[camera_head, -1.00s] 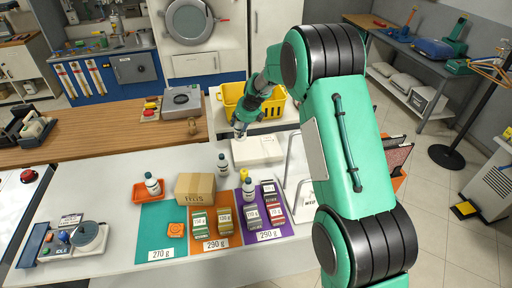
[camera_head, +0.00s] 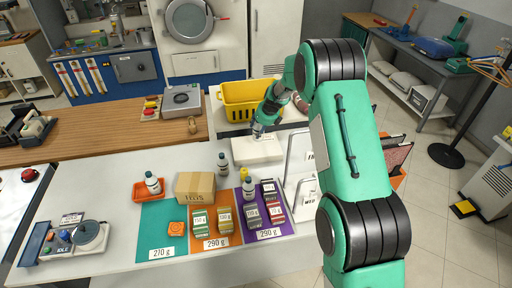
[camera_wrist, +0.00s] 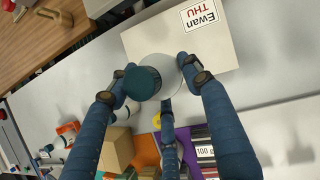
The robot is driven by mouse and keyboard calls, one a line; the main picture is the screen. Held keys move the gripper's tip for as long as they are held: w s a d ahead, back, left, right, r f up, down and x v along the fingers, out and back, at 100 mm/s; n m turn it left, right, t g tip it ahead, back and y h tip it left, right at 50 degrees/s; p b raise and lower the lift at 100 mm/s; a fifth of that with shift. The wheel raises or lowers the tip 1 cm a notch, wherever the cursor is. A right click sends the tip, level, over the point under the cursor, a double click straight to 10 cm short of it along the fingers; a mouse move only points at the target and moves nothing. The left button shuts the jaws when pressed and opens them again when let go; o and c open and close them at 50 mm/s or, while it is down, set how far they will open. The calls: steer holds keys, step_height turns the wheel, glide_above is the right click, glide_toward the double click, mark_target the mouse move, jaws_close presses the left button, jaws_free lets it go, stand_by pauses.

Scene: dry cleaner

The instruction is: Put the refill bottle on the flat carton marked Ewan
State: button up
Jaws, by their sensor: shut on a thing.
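The white refill bottle (camera_wrist: 166,68) with a dark teal cap is between the fingers of my gripper (camera_wrist: 155,82) in the wrist view. My gripper is shut on it. The flat white carton (camera_wrist: 150,38) lies beyond the bottle, with a label (camera_wrist: 201,14) reading "Ewan THU". In the wrist view the bottle overlaps the carton's near edge; I cannot tell whether they touch. In the head view my gripper (camera_head: 260,132) is over the back part of the carton (camera_head: 258,152), and the held bottle is mostly hidden there.
Other bottles stand close by: one (camera_head: 223,164) left of the carton, one (camera_head: 248,187) in front and one (camera_head: 153,183) in an orange tray. White sign stands (camera_head: 303,153) are to the right, a yellow basket (camera_head: 235,113) behind.

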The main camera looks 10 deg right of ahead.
mark_target(260, 141)
steer(key=shift+f+b, duration=0.55)
steer(key=shift+f, duration=2.5)
steer(key=shift+f+b, duration=0.35)
steer(key=shift+f, duration=1.5)
steer(key=shift+f, duration=0.1)
steer(key=o, duration=1.4)
steer(key=p+v, duration=0.1)
steer(key=v, duration=1.1)
